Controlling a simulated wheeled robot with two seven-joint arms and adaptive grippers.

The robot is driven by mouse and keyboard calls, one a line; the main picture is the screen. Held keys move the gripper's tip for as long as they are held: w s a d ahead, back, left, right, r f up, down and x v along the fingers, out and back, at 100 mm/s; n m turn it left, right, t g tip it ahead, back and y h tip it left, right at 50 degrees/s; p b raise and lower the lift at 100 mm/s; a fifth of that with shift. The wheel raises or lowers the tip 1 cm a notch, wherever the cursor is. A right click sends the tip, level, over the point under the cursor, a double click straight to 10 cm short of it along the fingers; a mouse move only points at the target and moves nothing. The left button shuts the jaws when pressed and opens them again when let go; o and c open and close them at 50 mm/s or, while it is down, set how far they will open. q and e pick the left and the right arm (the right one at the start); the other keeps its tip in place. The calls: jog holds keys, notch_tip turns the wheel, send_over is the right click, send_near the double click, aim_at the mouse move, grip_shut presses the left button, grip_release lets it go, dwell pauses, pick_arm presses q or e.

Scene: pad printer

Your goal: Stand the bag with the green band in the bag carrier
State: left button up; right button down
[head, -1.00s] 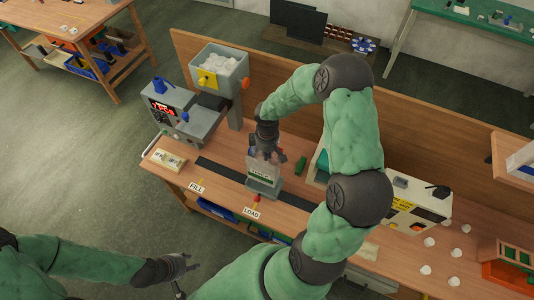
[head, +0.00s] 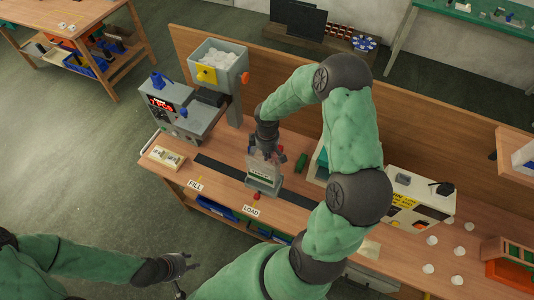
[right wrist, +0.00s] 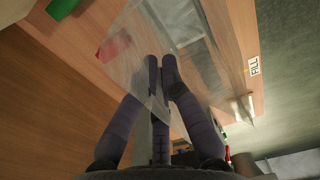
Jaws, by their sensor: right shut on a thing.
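The bag hangs upright below the fingers, directly over or in the grey bag carrier (head: 264,190) by the LOAD label. I cannot tell whether its bottom touches the carrier. In the right wrist view the fingers (right wrist: 160,62) close on the see-through bag (right wrist: 148,84), and the carrier is not clear there. My left gripper (head: 190,262) is empty, away from the bench at the lower left, with its fingers apart.
A dark track (head: 222,170) runs along the bench past the FILL label (head: 195,184). A green block (head: 301,162) lies right of the bag. A grey machine (head: 178,112) and hopper (head: 219,70) stand at left. A white box (head: 418,200) stands at right.

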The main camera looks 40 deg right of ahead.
notch_tip(320, 180, down, 8)
jog(key=b, duration=0.6)
jog(key=shift+r, duration=0.25)
jog(key=c, duration=1.3)
grip_release()
jog(key=shift+r, duration=0.1)
jog(key=shift+c, duration=0.2)
jog(key=shift+r, duration=0.1)
jog(key=shift+r+p, duration=2.3)
jog(key=shift+r, duration=0.6)
jog(key=shift+r, duration=0.1)
